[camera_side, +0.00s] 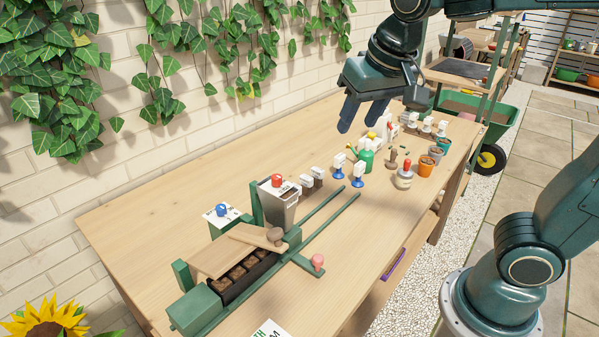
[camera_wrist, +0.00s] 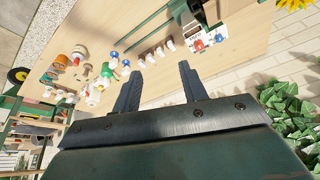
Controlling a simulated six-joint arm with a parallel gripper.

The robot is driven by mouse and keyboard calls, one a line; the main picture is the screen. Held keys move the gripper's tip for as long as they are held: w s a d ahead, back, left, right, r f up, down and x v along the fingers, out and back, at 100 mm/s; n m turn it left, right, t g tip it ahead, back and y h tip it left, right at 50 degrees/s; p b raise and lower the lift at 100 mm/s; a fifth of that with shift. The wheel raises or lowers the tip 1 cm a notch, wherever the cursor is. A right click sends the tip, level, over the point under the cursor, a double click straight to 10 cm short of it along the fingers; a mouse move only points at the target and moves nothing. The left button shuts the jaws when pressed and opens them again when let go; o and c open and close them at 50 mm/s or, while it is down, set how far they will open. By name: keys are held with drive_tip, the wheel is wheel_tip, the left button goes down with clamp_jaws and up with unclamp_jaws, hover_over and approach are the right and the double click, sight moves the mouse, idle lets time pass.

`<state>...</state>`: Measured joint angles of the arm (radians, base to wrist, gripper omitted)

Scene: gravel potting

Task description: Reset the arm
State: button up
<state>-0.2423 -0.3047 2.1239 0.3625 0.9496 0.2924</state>
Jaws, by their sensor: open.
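My gripper (camera_side: 357,114) is raised above the back part of the wooden workbench (camera_side: 140,215) in the side view. Its two fingers point down and stand apart, with nothing between them. In the wrist view my gripper (camera_wrist: 160,78) is also open and empty, with the bench and its objects beyond the fingertips. No object touches the fingers in either view.
A green rail fixture with a dark tray of soil blocks (camera_side: 240,277) stands at the bench's near end. A grey bin (camera_side: 284,212) is beside it. Ivy (camera_side: 60,80) hangs on the wall.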

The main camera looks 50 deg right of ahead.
drive_tip(key=s+f+n+t+y, duration=0.1)
drive_tip(key=s+f+n, duration=0.3)
drive_tip(key=s, duration=0.8)
drive_tip(key=shift+d, duration=0.4)
drive_tip(key=shift+w+f, duration=0.1)
